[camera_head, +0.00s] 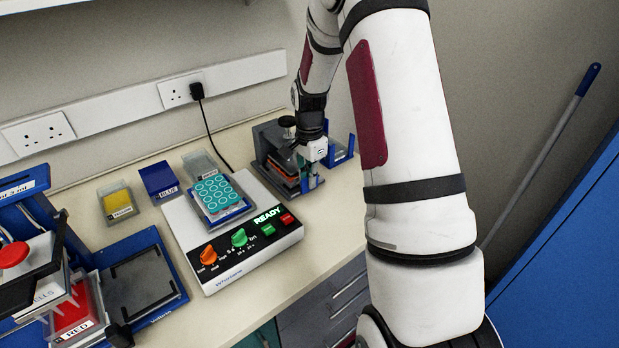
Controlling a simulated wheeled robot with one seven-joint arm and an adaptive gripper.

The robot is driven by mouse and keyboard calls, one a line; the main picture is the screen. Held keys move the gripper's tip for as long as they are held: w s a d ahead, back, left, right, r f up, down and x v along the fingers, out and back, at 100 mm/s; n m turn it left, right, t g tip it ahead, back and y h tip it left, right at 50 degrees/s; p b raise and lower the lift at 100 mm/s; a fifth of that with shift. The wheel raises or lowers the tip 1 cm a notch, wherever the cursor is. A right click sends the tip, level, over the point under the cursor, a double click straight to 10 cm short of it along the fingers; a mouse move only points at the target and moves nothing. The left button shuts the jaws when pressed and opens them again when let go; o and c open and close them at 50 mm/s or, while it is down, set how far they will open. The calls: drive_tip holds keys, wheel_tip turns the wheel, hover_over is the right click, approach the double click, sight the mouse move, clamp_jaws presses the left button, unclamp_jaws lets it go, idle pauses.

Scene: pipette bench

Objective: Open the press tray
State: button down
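A dark grey press-like device (268,145) with a black knob on top stands at the back right of the bench. An orange-red plate (286,178) shows low in its front, and the tray under it is partly hidden. My gripper (308,180) is pointed down at the right front side of this device, close to the plate. I cannot tell whether it touches the device. Its fingers are small, dark and partly merged with the device, so their opening is unclear.
A white shaker (225,268) reading READY holds a teal well plate (217,195). A blue stand (145,275) with a red-knobbed unit is at left. The bench's front right is clear.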

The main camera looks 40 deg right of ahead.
drive_tip(key=s+p, duration=0.2)
drive_tip(key=s, duration=0.2)
drive_tip(key=s+p, duration=0.2)
drive_tip(key=s, duration=0.3)
drive_tip(key=s+p, duration=0.2)
drive_tip(key=s, duration=0.3)
drive_tip(key=shift+s+d, duration=0.15)
drive_tip(key=shift+d, duration=0.15)
drive_tip(key=c, duration=2)
unclamp_jaws()
wheel_tip(320, 180, up, 12)
